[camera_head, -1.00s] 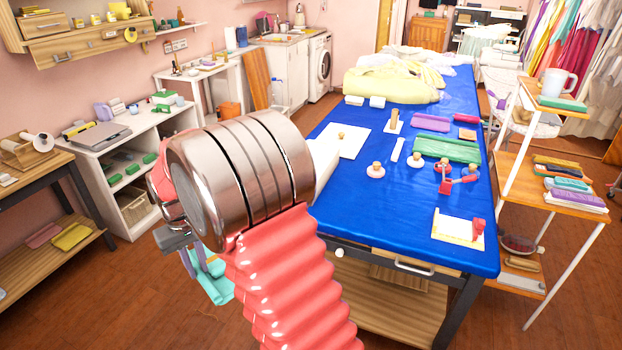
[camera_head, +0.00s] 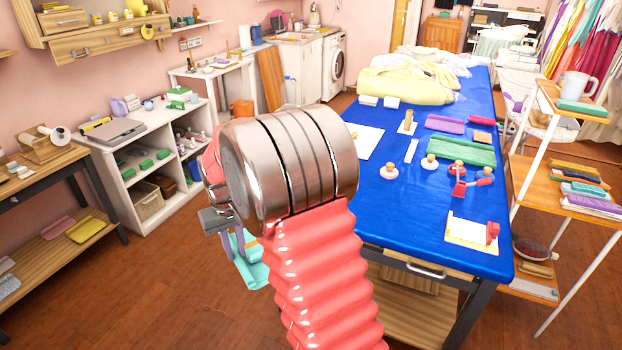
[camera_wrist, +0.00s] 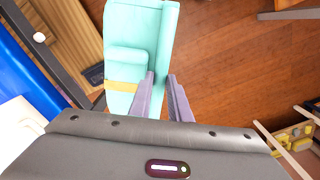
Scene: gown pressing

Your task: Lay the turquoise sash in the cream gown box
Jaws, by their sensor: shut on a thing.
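The turquoise sash (camera_head: 254,273) hangs folded from my gripper (camera_head: 240,246), low over the floor to the left of the blue table. In the wrist view the sash (camera_wrist: 143,35) is a flat folded bundle with a yellow band around it. The two grey fingers of my gripper (camera_wrist: 164,92) are shut on its right edge. My arm hides part of the sash and the table's near left side in the head view. I cannot make out the cream gown box for certain in either view.
The blue-covered table (camera_head: 390,222) carries pale yellow cloth (camera_head: 405,86), a green folded cloth (camera_head: 460,151) and small tools. A white shelf unit (camera_head: 150,130) stands at left. A wood-shelved rack (camera_head: 570,205) stands at right. The wooden floor (camera_head: 170,285) at front left is clear.

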